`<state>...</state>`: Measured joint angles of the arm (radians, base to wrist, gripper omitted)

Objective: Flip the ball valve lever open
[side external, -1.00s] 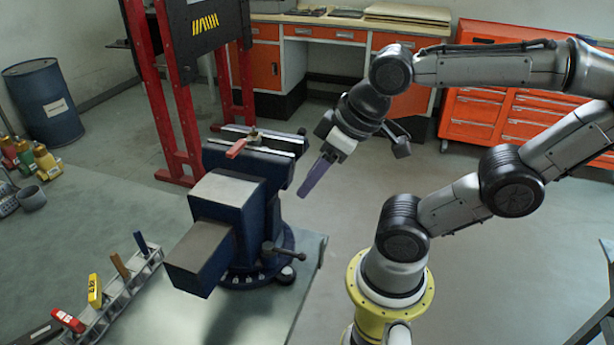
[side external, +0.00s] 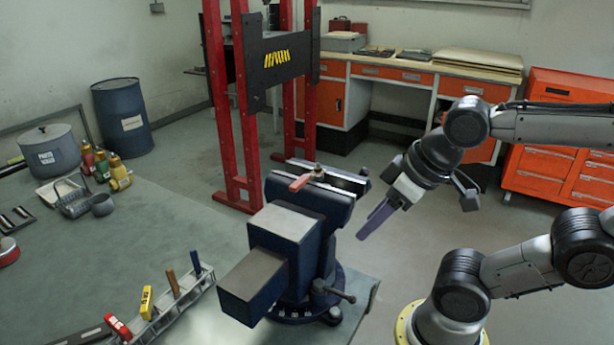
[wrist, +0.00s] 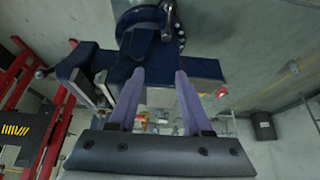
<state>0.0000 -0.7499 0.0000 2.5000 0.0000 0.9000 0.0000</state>
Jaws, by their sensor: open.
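The valve's red lever (side external: 300,183) lies roughly level on top of the blue bench vise (side external: 290,235), beside the small brass valve body (side external: 318,171) at the jaws. My gripper (side external: 364,234), with long purple fingers, hangs to the right of the vise and points down and left. It appears apart from the lever. In the wrist view my gripper (wrist: 159,74) has its two fingers spread with nothing held between them. The vise (wrist: 155,65) shows beyond the fingers there. I cannot clearly pick out the lever in the wrist view.
The vise stands on a bench corner. A tool rack (side external: 170,305) with coloured handles is to its left. A red frame (side external: 228,120) rises behind, with an orange workbench (side external: 325,100) and blue drum (side external: 122,117) further back. The space right of the vise holds my arm.

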